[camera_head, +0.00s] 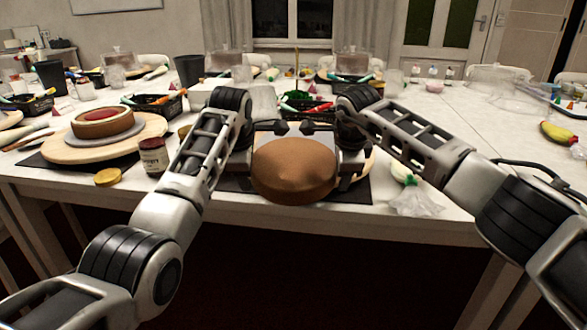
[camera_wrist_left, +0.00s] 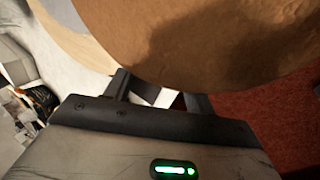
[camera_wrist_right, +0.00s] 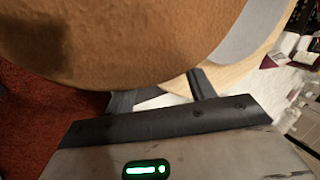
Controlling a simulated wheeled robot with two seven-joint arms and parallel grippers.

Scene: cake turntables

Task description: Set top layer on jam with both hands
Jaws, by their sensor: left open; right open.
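A round brown cake layer (camera_head: 295,172) is at the table's front edge, between my two grippers. A cake with red jam on top (camera_head: 103,119) sits on a round wooden turntable (camera_head: 72,152) at the left. My left gripper (camera_wrist_left: 160,90) is open at the left side of the brown layer. My right gripper (camera_wrist_right: 158,92) is open at its right side. In both wrist views the brown layer, also in the left (camera_wrist_left: 210,40) and right (camera_wrist_right: 110,45), covers the space beyond the fingers. Whether the fingers touch it, or bear it from below, I cannot tell.
A jam jar (camera_head: 153,156) and a yellow lid (camera_head: 108,177) stand between the jam cake and my left arm. A clear bag (camera_head: 418,200) lies right of the brown layer. Trays, glass covers and tools crowd the table's back. The table's right part has free room.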

